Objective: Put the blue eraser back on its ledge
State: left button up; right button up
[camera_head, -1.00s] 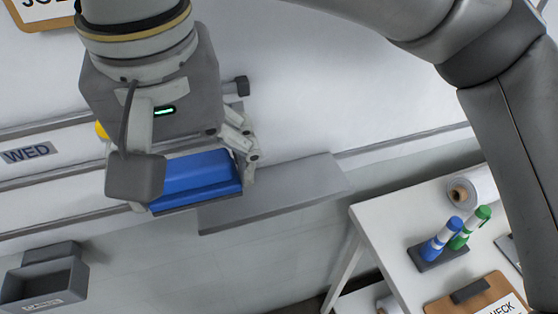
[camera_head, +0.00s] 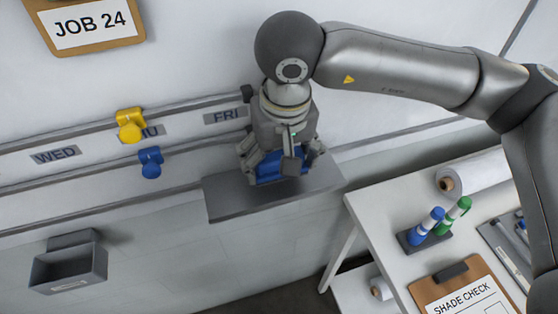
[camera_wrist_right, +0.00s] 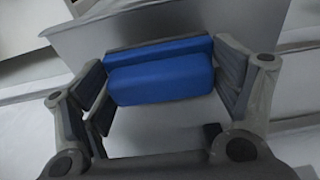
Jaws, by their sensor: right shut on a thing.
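The blue eraser (camera_head: 268,168) is between the fingers of my right gripper (camera_head: 281,170), over the grey ledge (camera_head: 232,205) on the wall. In the right wrist view the blue eraser (camera_wrist_right: 160,75) lies crosswise between the fingers of my right gripper (camera_wrist_right: 160,95), which is shut on it. The grey ledge (camera_wrist_right: 85,40) shows behind the eraser there. I cannot tell whether the eraser touches the ledge. My left gripper is not in view.
Yellow (camera_head: 130,125) and blue (camera_head: 150,162) clips sit on the wall rails to the left. A grey bin (camera_head: 68,268) hangs lower left. A white table (camera_head: 375,235) at the right holds markers (camera_head: 433,228), a paper roll (camera_head: 475,178) and a clipboard (camera_head: 465,290).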

notch_tip(320, 180, down, 2)
jog(key=shift+f, duration=0.1)
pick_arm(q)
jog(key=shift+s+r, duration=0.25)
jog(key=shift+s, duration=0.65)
pick_arm(e)
jog(key=shift+f, duration=0.1)
jog(key=shift+f, duration=0.1)
jog(key=o, duration=0.8)
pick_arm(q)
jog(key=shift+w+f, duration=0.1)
pick_arm(e)
jog(key=shift+r, duration=0.35)
pick_arm(q)
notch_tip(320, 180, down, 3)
jog(key=b, duration=0.2)
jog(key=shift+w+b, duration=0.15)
jog(key=shift+b, duration=0.25)
pick_arm(e)
jog(key=r, duration=0.3)
jog(key=s+r, duration=0.1)
jog(key=r, duration=0.7)
jog(key=shift+s+d+r, duration=0.2)
jog(key=shift+s+d, duration=0.05)
jog(key=shift+s, duration=0.15)
